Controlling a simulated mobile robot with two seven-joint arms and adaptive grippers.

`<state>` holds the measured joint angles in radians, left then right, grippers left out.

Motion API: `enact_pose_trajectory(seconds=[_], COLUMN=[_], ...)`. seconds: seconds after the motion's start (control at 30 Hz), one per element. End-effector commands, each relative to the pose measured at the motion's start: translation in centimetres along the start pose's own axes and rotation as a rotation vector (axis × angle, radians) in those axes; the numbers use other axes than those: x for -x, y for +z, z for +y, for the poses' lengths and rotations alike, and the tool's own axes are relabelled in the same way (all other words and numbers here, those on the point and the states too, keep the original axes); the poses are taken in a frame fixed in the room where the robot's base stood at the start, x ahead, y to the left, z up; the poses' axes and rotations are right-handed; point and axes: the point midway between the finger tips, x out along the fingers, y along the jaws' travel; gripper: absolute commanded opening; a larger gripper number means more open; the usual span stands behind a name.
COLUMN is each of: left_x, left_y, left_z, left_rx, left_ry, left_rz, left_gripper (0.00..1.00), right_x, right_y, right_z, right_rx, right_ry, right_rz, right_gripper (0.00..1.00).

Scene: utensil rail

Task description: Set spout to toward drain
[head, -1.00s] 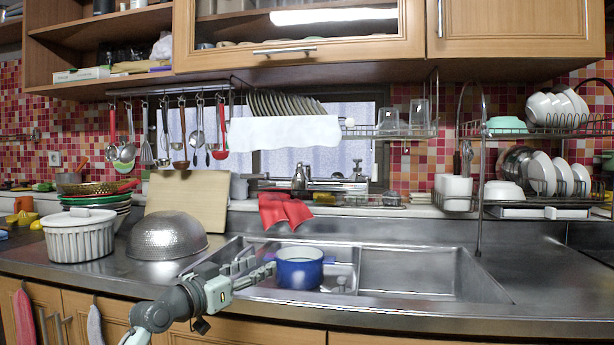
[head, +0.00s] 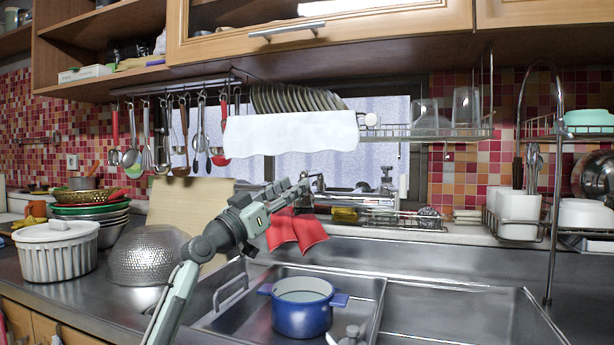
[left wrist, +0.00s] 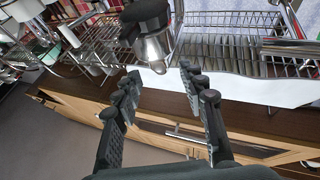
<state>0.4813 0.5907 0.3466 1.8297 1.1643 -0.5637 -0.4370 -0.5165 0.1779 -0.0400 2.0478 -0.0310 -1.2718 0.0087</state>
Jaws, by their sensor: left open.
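The chrome faucet (head: 345,200) stands at the back of the sink, under the window. My left gripper (head: 303,185) is raised in front of its left end, and the arm and fingers partly hide the spout there. In the left wrist view my left gripper (left wrist: 162,88) is open and empty. A dark and chrome nozzle (left wrist: 152,52), which looks like the spout end, is just beyond the gap between the fingertips. I cannot tell whether they touch. A round metal piece (head: 351,336) at the sink bottom may be the drain. My right gripper is not in view.
A blue pot (head: 302,309) sits in the left basin. A red cloth (head: 297,234) hangs over the sink's back edge below my gripper. A dish rack with a white cloth (head: 290,134) is above. A colander (head: 148,257) and white pot (head: 56,253) stand left.

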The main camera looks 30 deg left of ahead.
Motion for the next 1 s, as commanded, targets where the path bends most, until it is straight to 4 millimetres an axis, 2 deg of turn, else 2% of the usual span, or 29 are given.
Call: enact_pose_trajectory(seconds=[0.1, 0.3, 0.63, 0.9, 1.0], left_x=[-2.1, -4.3, -4.7, -4.7, -4.7], left_y=[-0.3, -0.1, 0.1, 0.1, 0.1], left_z=[0.0, 0.0, 0.0, 0.0, 0.1], left_rx=[0.004, 0.003, 0.000, 0.000, 0.001], left_ry=[0.000, -0.001, 0.000, 0.000, 0.001], left_rz=[0.002, 0.001, -0.001, -0.001, -0.001], left_gripper=[0.41, 0.41, 0.41, 0.09, 0.00], right_x=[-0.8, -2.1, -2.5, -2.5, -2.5], right_y=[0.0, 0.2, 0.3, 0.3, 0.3], right_z=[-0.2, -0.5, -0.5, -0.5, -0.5], right_rx=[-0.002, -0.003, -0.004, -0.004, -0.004], right_ry=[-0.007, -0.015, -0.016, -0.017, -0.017], right_rz=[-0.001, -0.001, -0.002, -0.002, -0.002], right_gripper=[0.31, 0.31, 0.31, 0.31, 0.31])
